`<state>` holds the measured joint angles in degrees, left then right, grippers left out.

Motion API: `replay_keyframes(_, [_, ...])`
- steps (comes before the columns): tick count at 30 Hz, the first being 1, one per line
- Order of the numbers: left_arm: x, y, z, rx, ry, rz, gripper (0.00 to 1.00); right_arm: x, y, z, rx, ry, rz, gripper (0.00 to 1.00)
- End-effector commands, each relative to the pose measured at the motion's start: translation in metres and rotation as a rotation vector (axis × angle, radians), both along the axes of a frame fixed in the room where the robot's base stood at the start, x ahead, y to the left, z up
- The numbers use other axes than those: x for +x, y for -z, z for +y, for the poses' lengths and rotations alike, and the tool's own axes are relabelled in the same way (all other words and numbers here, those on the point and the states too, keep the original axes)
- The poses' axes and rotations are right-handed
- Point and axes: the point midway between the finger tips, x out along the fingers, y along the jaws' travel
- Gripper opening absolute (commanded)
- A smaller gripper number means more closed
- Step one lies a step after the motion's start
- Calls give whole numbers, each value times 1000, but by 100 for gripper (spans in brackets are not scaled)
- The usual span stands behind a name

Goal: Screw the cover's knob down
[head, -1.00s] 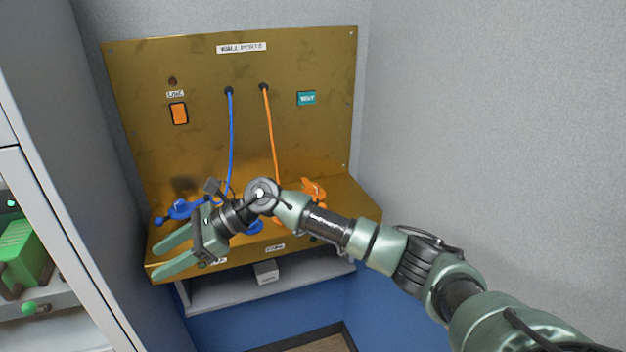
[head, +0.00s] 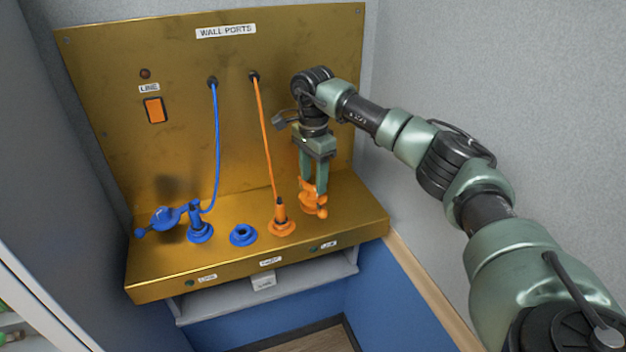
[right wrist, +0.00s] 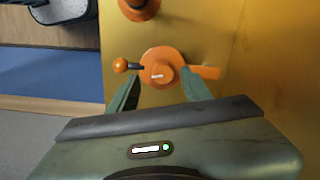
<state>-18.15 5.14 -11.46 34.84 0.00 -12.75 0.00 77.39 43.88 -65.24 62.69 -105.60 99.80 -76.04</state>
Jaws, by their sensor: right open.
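The orange cover (head: 313,208) is at the right end of the brass ledge (head: 365,213), beside the orange port with its plugged cable (head: 281,222). In the right wrist view the cover's round knob (right wrist: 163,74) has a short white mark on top, and a ball-ended handle (right wrist: 121,65) sticks out to the left. My right gripper (head: 313,184) points straight down over the cover. It is open, with one fingertip on each side of the knob in the right wrist view (right wrist: 160,84). Whether the fingers touch the knob I cannot tell. My left gripper is out of view.
A blue cover (head: 166,218) with a handle, a blue port with a cable (head: 199,229) and an empty blue ring (head: 243,235) stand to the left on the ledge. The orange cable (head: 265,140) runs up the back panel, left of my gripper. A wall is close on the right.

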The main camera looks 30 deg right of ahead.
Motion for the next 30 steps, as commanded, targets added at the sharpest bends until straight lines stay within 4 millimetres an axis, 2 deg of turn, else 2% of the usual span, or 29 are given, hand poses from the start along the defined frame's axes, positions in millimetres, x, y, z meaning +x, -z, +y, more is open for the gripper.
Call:
replay_keyframes(3, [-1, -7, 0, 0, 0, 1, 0, 0, 13, 0, -1, 1, 2, 49])
replay_keyframes(6, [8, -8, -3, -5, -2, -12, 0, 0, 21, 0, 0, 1, 0, 49])
replay_keyframes(11, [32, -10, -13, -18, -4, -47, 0, 0, 24, 0, 0, 0, -1, 49])
replay_keyframes(15, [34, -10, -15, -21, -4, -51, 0, 0, 25, 0, 1, 0, -1, 49])
replay_keyframes(20, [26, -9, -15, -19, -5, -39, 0, 0, 25, 0, 1, 1, -1, 4])
replay_keyframes(21, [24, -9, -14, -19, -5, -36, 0, 0, 25, 0, 1, 1, -1, 0])
replay_keyframes(30, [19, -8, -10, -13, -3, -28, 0, 0, 24, 0, 1, 27, -1, 0])
